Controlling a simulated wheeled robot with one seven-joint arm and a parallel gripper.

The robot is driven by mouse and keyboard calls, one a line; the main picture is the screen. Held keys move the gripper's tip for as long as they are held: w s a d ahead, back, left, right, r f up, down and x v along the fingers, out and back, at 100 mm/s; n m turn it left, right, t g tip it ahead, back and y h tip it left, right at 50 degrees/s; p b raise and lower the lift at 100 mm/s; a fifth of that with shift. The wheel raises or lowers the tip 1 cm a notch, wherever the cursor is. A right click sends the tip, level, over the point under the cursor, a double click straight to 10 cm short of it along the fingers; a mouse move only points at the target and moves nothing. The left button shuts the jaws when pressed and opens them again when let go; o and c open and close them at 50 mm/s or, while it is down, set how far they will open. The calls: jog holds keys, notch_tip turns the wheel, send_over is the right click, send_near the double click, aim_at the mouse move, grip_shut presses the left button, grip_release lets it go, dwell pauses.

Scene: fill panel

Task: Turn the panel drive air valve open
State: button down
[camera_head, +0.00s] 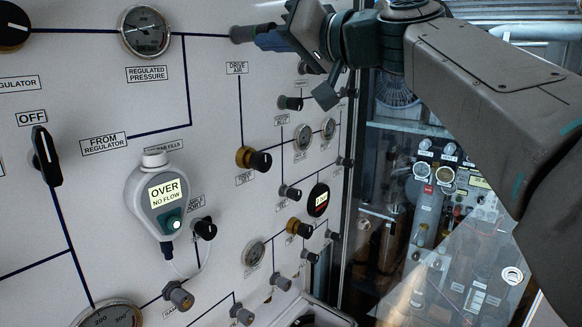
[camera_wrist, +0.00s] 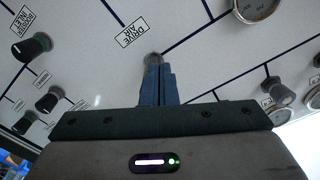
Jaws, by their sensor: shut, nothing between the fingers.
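The drive air valve is a small grey knob (camera_head: 243,33) on the white panel, at the end of a dark blue line and above the DRIVE AIR label (camera_head: 237,68). In the wrist view the knob (camera_wrist: 152,58) shows just beyond my fingertips, partly hidden by them, near the DRIVE AIR label (camera_wrist: 132,32). My gripper (camera_head: 264,40) points at the knob from the right, its blue fingers together and empty. The fingers (camera_wrist: 156,68) lie in line with the knob. I cannot tell whether the tips touch it. The knob's turned position is not clear.
The regulated pressure gauge (camera_head: 146,31) is left of the knob. Several small knobs and gauges sit below, including a brass-collared knob (camera_head: 254,159). A handheld gas detector (camera_head: 161,198) reading OVER NO FLOW hangs on the panel. The panel's right edge borders a glazed cabinet (camera_head: 440,190).

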jog(key=shift+w+d+r, duration=0.1)
jog(key=shift+r, duration=0.1)
dwell(0.5)
jog(key=shift+w+d+f+b, duration=0.2)
jog(key=shift+w+f+b, duration=0.15)
jog(key=shift+b, duration=0.75)
jog(key=shift+w+d+f+b, duration=0.25)
jog(key=shift+b, duration=0.45)
jog(key=shift+w+d+r, duration=0.1)
jog(key=shift+b, duration=0.35)
jog(key=b+v, duration=0.2)
jog(key=v, duration=0.4)
jog(key=shift+f+b, duration=0.4)
jog(key=shift+f, duration=0.05)
jog(key=shift+r, duration=0.1)
